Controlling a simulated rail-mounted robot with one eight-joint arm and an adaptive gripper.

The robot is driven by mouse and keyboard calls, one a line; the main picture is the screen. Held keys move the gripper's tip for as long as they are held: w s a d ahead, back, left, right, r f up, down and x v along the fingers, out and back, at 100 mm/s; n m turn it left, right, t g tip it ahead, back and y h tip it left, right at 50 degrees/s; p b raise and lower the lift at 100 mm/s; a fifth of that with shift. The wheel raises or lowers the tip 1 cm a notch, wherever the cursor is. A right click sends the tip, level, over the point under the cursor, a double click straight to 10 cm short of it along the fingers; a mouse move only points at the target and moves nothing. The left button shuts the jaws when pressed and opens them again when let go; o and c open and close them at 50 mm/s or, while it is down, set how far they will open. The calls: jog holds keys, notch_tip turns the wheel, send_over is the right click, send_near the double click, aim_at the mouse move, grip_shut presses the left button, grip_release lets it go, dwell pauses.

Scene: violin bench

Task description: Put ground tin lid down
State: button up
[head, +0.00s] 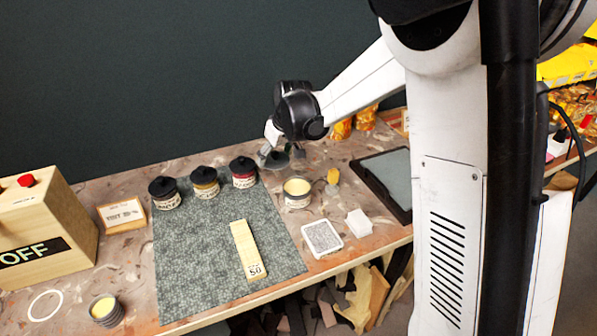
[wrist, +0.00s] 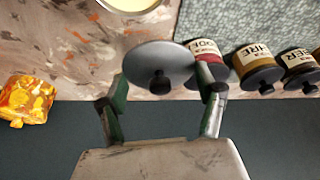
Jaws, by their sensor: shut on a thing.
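My gripper (wrist: 162,92) is shut on a round grey tin lid (wrist: 150,60) with a dark knob, its fingers on either side in the wrist view. In the head view my gripper (head: 270,156) is behind the open tin, near the back of the bench, and the lid (head: 277,161) shows as a small dark disc. Whether the lid touches the bench I cannot tell. The open tin (head: 297,190) with cream contents stands at the right edge of the green-grey mat (head: 205,240). Its rim also shows at the top of the wrist view (wrist: 150,8).
Three black-lidded jars (head: 204,183) stand along the mat's back edge, left of my gripper. A wooden strip (head: 247,250) lies on the mat.

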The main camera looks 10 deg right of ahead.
jog(key=b, duration=0.1)
send_over(296, 173)
jog(key=f, duration=0.5)
jog(key=shift+s+d+f, duration=0.2)
jog(key=shift+s+d, duration=0.05)
jog(key=shift+s, duration=0.15)
jog(key=shift+f+b, duration=0.35)
jog(key=shift+f, duration=1.6)
jog(key=shift+f, duration=0.2)
jog(key=o, duration=0.9)
jog(key=shift+r, duration=0.15)
